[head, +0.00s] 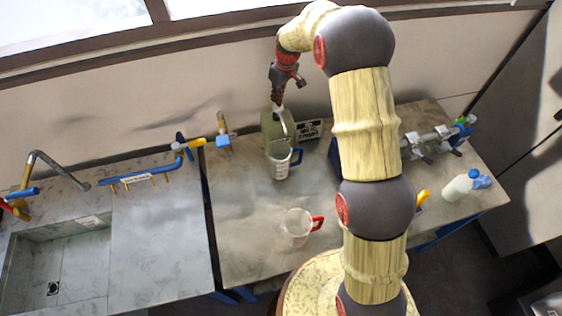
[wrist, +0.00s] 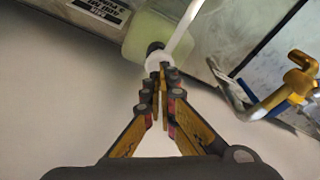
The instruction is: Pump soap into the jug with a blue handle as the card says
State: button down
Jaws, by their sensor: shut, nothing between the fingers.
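The soap dispenser is a green bottle (head: 270,126) near the wall, with a white spout (head: 288,125) pointing towards the front. The jug with a blue handle (head: 280,166) stands upright just in front of it, near the spout's end. The card (head: 309,129) stands right of the bottle; its small print is not readable here. My gripper (head: 278,101) is shut, pointing down at the pump's top. In the wrist view, the fingertips (wrist: 162,70) are at the white pump head (wrist: 155,59); I cannot tell whether they touch it. The jug's inside is not clear.
A jug with a red handle (head: 297,228) stands nearer the front. A white bottle with a blue top (head: 460,186) is at the right end. A sink (head: 55,265) is on the left.

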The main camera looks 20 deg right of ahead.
jog(key=shift+f+b, duration=1.1)
jog(key=shift+f, duration=0.7)
jog(key=shift+r, duration=0.1)
jog(key=shift+r+p, duration=0.8)
jog(key=shift+r, duration=1)
notch_tip(320, 180, up, 6)
jog(key=p, duration=0.2)
jog(key=shift+p, duration=0.3)
